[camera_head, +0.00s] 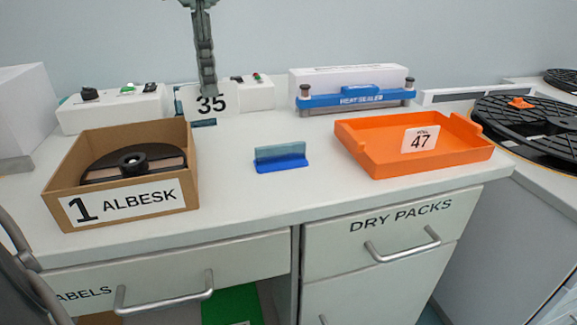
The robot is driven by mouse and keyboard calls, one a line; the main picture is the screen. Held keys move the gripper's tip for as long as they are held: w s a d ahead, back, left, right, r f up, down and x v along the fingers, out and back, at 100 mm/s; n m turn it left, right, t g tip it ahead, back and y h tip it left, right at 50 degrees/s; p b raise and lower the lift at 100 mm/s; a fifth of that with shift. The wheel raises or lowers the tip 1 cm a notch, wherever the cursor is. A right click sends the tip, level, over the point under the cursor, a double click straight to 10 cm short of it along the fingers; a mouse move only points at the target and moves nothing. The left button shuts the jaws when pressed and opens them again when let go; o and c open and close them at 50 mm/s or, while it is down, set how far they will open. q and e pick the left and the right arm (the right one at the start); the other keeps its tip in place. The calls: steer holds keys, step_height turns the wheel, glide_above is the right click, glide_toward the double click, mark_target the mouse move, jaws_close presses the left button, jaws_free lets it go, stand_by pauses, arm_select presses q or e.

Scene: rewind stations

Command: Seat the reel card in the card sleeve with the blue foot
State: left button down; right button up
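The white reel card (190,101), marked 35, is upright at the back of the counter, left of centre. My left gripper (208,90) reaches down from the top edge, seen edge-on, with its fingertips over the card's upper part; it looks shut on the card. A small dark blue-green strip (203,122) shows just below the card; I cannot tell whether they touch. The card sleeve with the blue foot (280,157) stands upright and empty in the middle of the counter, in front and to the right of the card. My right gripper is not in view.
A cardboard box (194,178) labelled 1 ALBESK holds a dark reel (134,161) at left. An orange tray (458,157) marked 47 sits at right. A blue heat sealer (355,100) and white devices (110,108) line the back. Counter around the sleeve is clear.

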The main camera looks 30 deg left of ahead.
arm_select(q)
steer(key=shift+m, duration=0.3)
steer(key=w+d+f, duration=0.1)
steer(key=w+f, duration=0.2)
steer(key=w+d+f, duration=0.2)
steer(key=w+f, duration=0.1)
steer(key=f, duration=0.1)
steer(key=w+d+f+p, duration=0.1)
steer(key=w+d+f, duration=0.1)
steer(key=w+f, duration=0.1)
steer(key=shift+w+d+f, duration=0.25)
steer(key=shift+w, duration=0.3)
steer(key=shift+f, duration=0.4)
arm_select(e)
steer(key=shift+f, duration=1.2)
arm_select(q)
steer(key=shift+f, duration=0.1)
steer(key=c, duration=2.1)
jaws_free()
steer(key=o, duration=0.4)
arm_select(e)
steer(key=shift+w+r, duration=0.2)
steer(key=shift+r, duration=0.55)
